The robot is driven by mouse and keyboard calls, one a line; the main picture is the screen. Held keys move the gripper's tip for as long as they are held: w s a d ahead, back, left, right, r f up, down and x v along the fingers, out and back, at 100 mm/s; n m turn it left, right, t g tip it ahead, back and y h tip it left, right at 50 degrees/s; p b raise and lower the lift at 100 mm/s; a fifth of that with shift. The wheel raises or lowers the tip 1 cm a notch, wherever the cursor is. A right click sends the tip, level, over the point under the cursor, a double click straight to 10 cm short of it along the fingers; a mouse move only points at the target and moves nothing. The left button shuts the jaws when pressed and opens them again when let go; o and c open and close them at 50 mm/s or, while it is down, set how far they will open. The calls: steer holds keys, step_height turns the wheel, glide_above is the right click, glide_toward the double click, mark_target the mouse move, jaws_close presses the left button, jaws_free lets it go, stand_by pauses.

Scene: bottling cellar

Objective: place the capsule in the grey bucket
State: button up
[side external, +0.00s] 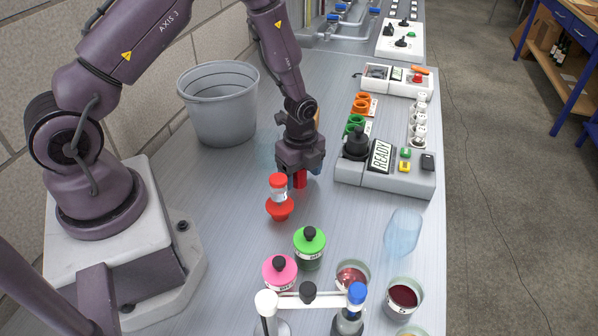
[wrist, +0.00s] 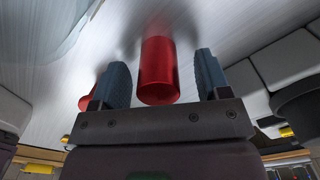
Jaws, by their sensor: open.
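The capsule (side external: 300,179) is a small, shiny red cylinder at the middle of the bench, directly below my gripper (side external: 300,171). In the wrist view the capsule (wrist: 157,72) lies between the two blue fingers of my gripper (wrist: 162,70). The fingers are open, with a visible gap on each side of it. In the side view my gripper hides its upper part. The grey bucket (side external: 222,122) stands upright at the back left of the bench, near the block wall. The part of its inside that shows is empty; its floor is hidden.
A red-capped clear piece on a red base (side external: 280,207) stands just left of the capsule. A control box marked READY (side external: 395,180) is to the right.

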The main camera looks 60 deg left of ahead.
steer(key=c, duration=0.7)
steer(key=shift+o, duration=0.2)
